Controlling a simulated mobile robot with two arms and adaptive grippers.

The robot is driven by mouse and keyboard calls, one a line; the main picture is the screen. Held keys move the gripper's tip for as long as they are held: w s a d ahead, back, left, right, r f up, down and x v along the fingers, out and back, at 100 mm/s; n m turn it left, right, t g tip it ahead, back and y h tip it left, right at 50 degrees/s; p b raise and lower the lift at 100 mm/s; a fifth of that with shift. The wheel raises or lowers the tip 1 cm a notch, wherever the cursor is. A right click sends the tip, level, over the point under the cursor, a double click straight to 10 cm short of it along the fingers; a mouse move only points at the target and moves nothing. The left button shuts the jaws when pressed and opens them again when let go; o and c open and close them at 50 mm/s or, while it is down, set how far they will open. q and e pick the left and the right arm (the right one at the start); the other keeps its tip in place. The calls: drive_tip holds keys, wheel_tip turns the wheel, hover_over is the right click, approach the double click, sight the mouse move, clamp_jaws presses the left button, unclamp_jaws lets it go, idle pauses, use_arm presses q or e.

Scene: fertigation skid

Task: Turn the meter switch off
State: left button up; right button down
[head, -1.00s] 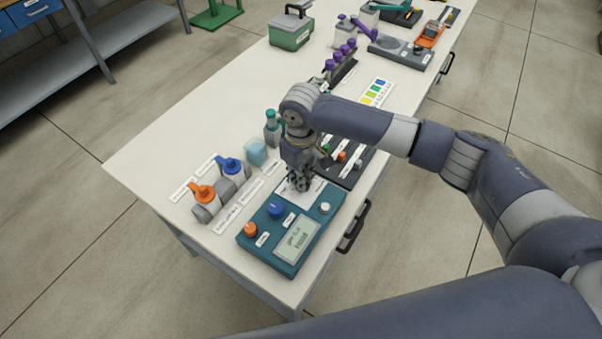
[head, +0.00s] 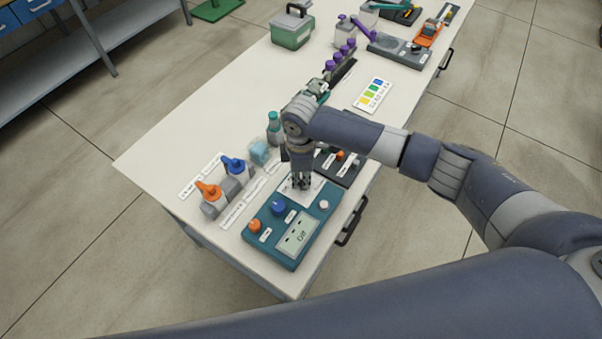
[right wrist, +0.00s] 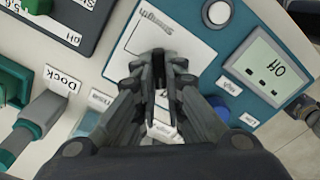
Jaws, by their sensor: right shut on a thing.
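The teal meter (head: 266,218) sits at the near end of the table. My right gripper (head: 301,183) points down at the white plate (head: 316,190) on the far part of the meter. In the right wrist view its fingertips (right wrist: 163,62) are close together over this plate, shut on the meter switch, which they mostly hide.
The meter also carries an orange knob (head: 254,226), a blue knob (head: 278,208) and a white knob (head: 324,205). Orange (head: 208,190) and blue (head: 234,164) handled valves stand to the left. A dark control box (head: 345,172) is close behind.

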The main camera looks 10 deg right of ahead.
sight(301, 181)
drive_tip(key=shift+n, duration=0.7)
drive_tip(key=c, duration=1.7)
unclamp_jaws()
drive_tip(key=shift+r, duration=0.15)
wheel_tip(301, 181, up, 12)
drive_tip(key=shift+f, duration=0.1)
